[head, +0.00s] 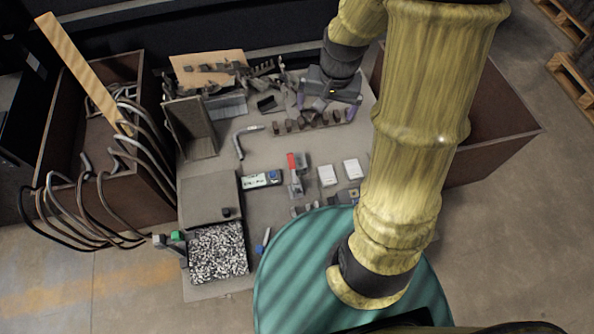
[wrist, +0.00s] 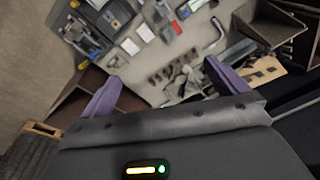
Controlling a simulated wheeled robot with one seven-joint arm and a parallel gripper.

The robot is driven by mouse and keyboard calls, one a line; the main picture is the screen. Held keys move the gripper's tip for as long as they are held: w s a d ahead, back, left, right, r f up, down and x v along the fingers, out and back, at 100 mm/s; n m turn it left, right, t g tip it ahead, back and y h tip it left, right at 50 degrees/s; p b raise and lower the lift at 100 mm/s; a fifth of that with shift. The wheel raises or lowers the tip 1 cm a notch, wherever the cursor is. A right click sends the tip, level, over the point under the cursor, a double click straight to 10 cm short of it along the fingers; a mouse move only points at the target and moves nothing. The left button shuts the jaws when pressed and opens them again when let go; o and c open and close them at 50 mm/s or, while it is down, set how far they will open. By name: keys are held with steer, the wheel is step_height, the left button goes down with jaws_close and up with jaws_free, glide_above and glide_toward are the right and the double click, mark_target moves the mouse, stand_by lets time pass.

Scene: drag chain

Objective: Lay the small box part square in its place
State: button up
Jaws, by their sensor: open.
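Two small white box-like parts, one at left (head: 327,175) and one at right (head: 353,168), lie side by side on the table in the head view. They also show in the wrist view, as a lower one (wrist: 130,46) and an upper one (wrist: 146,33). I cannot tell which thing is the small box part, or where its place is. My gripper (head: 328,103) is over the back right of the table, near a row of brown pegs (head: 312,121).
The table (head: 255,145) is crowded. A tray of black-and-white bits (head: 217,252), a grey box (head: 210,197), an upright panel (head: 191,127) and a red-handled tool (head: 294,172) stand on it. Brown bins flank it at left (head: 60,150) and right (head: 490,135).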

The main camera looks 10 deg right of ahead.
steer(key=w+d+f+m+g+y+b, duration=0.1)
steer(key=w+f+m+b, duration=0.3)
steer(key=f, duration=0.5)
steer(key=w+d+f+m+b, duration=0.1)
steer(key=w+f+m+b, duration=0.1)
steer(key=w+f+b, duration=0.55)
steer(key=m+y+b, duration=0.3)
steer(key=m+b, duration=0.4)
steer(key=b, duration=0.4)
glide_toward(304, 161)
steer(key=v, duration=0.6)
steer(key=shift+w+f+g+p, duration=0.15)
steer(key=shift+w+g+p, duration=0.15)
steer(key=shift+w, duration=0.25)
steer(key=b+x, duration=0.3)
steer(key=x, duration=0.9)
steer(key=shift+s+d+b, duration=0.1)
steer(key=shift+s+b, duration=0.05)
steer(key=shift+b, duration=0.25)
steer(key=shift+f, duration=0.15)
